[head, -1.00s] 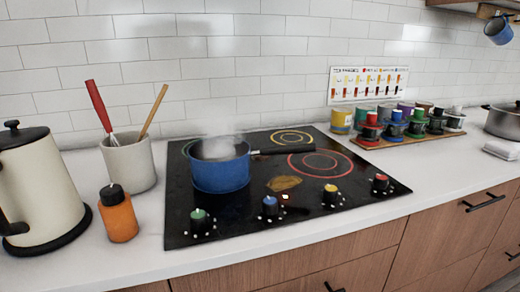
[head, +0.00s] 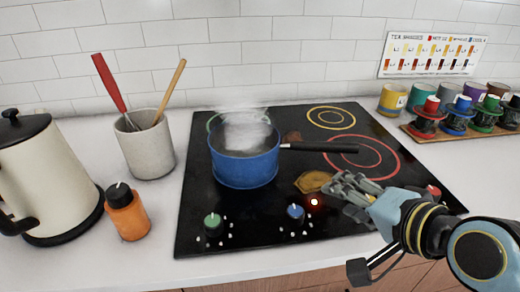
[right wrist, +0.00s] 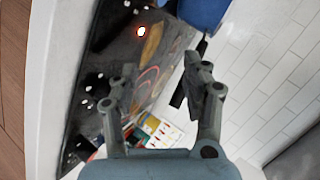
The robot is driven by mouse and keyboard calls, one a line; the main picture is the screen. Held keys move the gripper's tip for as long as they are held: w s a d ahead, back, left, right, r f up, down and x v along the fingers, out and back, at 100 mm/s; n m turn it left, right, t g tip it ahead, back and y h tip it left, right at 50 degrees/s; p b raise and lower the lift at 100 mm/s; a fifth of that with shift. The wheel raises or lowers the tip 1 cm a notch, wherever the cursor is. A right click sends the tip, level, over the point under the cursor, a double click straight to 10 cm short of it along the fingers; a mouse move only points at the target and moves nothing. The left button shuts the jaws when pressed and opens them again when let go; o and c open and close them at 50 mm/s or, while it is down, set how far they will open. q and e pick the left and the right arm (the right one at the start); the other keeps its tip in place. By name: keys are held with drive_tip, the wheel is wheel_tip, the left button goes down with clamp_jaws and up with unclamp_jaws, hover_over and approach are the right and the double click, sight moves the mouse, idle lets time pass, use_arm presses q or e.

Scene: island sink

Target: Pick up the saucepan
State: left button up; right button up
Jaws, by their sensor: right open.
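The blue saucepan (head: 246,168) stands upright on the back left of the black cooktop, with steam rising from it. Its black handle (head: 325,148) points right across the cooktop. My right gripper (head: 338,184) is over the front right of the cooktop, in front of the handle and apart from it. In the right wrist view the gripper (right wrist: 155,78) is open with nothing between its fingers. Part of the saucepan (right wrist: 205,10) shows at the top of that view. My left gripper is not in view.
The cooktop (head: 215,255) has a brown stain (head: 312,181) and knobs at its front. An orange bottle (head: 126,214), a utensil crock (head: 147,150) and a kettle (head: 40,175) stand at left.

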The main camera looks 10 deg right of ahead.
sight(312, 149)
drive_tip(key=w+r+m+t, duration=0.1)
drive_tip(key=w, duration=0.2)
drive_tip(key=w+a+m+t, duration=0.1)
drive_tip(key=w+m, duration=0.1)
drive_tip(key=w, duration=0.1)
drive_tip(key=w+r+m+t, duration=0.1)
drive_tip(key=w+m, duration=0.1)
drive_tip(key=w, duration=0.1)
drive_tip(key=shift+w+a+r, duration=0.15)
drive_tip(key=shift+w+r, duration=0.05)
drive_tip(key=shift+r, duration=0.1)
drive_tip(key=x, duration=0.6)
drive_tip(key=shift+f, duration=0.25)
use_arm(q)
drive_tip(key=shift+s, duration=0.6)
use_arm(e)
drive_tip(key=shift+s, duration=0.1)
clamp_jaws()
